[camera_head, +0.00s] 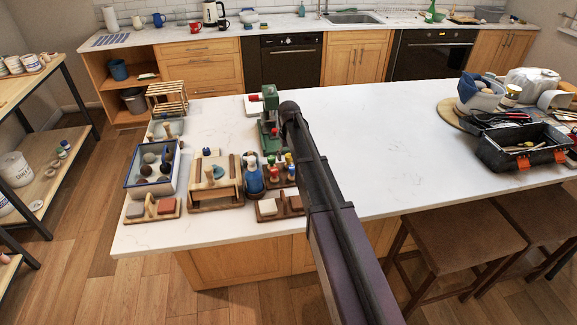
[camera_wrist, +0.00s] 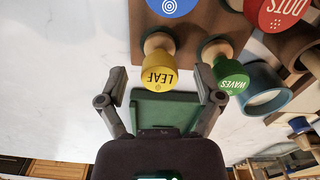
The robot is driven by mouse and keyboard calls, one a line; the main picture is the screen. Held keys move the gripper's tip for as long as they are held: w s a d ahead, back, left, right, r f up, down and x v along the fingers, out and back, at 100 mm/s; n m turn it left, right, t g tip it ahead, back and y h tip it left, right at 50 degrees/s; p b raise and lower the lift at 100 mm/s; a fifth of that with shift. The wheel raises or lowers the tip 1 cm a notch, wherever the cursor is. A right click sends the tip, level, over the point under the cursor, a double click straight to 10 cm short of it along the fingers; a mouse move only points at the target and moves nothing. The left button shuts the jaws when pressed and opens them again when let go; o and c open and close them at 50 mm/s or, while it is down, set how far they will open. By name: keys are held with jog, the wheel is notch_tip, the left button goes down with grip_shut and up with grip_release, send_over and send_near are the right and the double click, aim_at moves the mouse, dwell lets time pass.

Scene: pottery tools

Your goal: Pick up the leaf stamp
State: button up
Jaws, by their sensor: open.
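My gripper (camera_wrist: 160,82) is open, with one finger to each side of the stamp's yellow end in the picture. I see no finger touching it, and how far the stamp lies beyond the fingertips is hard to tell. The green "WAVES" stamp (camera_wrist: 231,76) is close by the right finger. In the head view my gripper (camera_head: 289,112) is dark and beside the green tool, above the small coloured stamps; its fingers are not clear there.
A red "DOTS" stamp (camera_wrist: 280,12) and a blue stamp (camera_wrist: 172,6) stand near the leaf stamp. A green press-like tool (camera_head: 269,112) stands behind the stamps. Wooden trays and a white-blue box (camera_head: 130,182) crowd the left. The counter's middle (camera_head: 390,130) is clear.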

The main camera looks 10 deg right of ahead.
jog(key=shift+f+b, duration=0.4)
jog(key=shift+f, duration=0.2)
jog(key=c, duration=1.2)
